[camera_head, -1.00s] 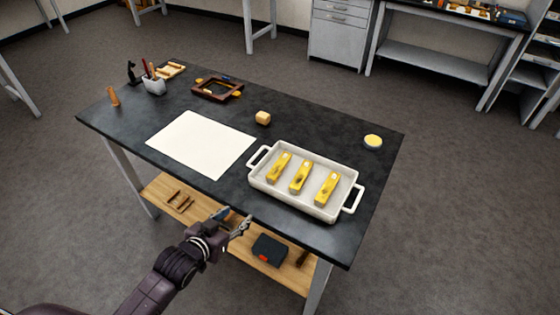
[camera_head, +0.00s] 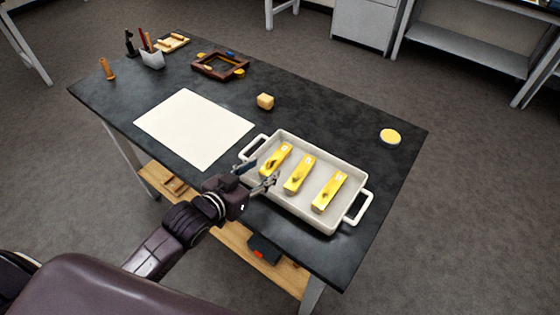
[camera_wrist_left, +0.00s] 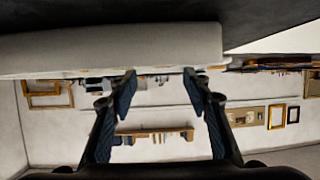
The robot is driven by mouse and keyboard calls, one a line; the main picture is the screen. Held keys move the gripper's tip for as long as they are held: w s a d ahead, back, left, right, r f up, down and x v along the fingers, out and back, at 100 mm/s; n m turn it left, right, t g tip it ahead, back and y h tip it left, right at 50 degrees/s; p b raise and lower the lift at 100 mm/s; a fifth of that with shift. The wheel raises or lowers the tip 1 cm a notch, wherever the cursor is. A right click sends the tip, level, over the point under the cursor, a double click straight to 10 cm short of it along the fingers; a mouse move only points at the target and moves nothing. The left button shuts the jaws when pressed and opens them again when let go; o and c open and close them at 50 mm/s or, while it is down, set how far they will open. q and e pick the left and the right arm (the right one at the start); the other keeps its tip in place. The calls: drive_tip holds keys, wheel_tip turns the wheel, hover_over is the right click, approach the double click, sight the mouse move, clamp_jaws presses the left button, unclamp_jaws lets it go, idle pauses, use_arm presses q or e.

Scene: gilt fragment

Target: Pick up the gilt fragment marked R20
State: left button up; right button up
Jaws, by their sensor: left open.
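Three yellow gilt fragments lie in a white two-handled tray (camera_head: 290,212) on the dark table: a left one (camera_head: 276,159), a middle one (camera_head: 299,175) and a right one (camera_head: 329,191). Each has a small pale mark, too small to read, so I cannot tell which is R20. My left gripper (camera_head: 262,174) is open and empty at the tray's left end, near the left fragment. In the left wrist view its two fingers (camera_wrist_left: 162,88) are apart with nothing between them, and the pale tray wall (camera_wrist_left: 110,50) fills the upper left. My right gripper is not in view.
A white sheet (camera_head: 195,128) lies left of the tray. The tabletop (camera_head: 330,120) behind the tray is clear.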

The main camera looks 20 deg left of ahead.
sight(274, 161)
use_arm(q)
drive_tip(key=shift+w+d+f, duration=0.1)
drive_tip(key=shift+w+f, duration=0.15)
drive_tip(key=shift+w, duration=0.15)
drive_tip(key=shift+x, duration=0.85)
drive_tip(key=x, duration=0.2)
drive_tip(key=p+x, duration=0.1)
drive_tip(key=x, duration=0.1)
drive_tip(key=shift+w+f+p, duration=0.15)
drive_tip(key=shift+w+p, duration=0.15)
drive_tip(key=shift+w+f, duration=0.25)
drive_tip(key=shift+w, duration=0.15)
clamp_jaws()
